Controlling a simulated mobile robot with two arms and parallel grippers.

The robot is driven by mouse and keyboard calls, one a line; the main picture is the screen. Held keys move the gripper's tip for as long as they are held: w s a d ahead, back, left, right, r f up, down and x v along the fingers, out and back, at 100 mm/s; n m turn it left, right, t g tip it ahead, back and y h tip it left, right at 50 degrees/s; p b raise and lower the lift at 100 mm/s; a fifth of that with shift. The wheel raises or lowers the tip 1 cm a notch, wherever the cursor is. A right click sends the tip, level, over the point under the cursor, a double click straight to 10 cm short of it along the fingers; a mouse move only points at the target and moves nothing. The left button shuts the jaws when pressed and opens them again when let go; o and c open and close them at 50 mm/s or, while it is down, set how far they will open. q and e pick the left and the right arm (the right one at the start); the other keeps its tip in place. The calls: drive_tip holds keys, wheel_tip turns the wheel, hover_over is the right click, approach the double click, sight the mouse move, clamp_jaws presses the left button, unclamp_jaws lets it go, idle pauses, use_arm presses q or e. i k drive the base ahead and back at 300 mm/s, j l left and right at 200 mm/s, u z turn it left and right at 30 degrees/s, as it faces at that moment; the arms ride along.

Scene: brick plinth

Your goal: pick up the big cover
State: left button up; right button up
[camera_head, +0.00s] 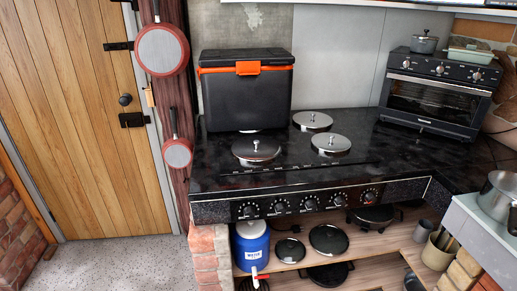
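Three round metal covers with small knobs lie on the black stove top (300,187). The front-left cover (246,152) looks the widest and has a dark, shiny surface. A lighter silver cover (341,143) lies to its right, and another silver cover (322,121) lies farther back. The front-left cover seems to be the big one, though its greater nearness makes the sizes hard to compare. Neither of my grippers shows in this view.
A black cooler box (245,100) with an orange latch stands behind the covers. A toaster oven (430,104) stands at the back right. A lower shelf (365,249) holds a blue water jug (252,245) and dark pans. Clear floor (125,262) lies to the left.

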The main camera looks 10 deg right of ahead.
sight(254, 150)
drive_tip(key=i+l+u, duration=0.35)
drive_tip(key=l, duration=0.2)
drive_tip(key=i+l+u, duration=0.15)
drive_tip(key=l, duration=0.2)
drive_tip(key=i+l+u, duration=0.2)
drive_tip(key=l+u, duration=0.15)
drive_tip(key=l, duration=0.3)
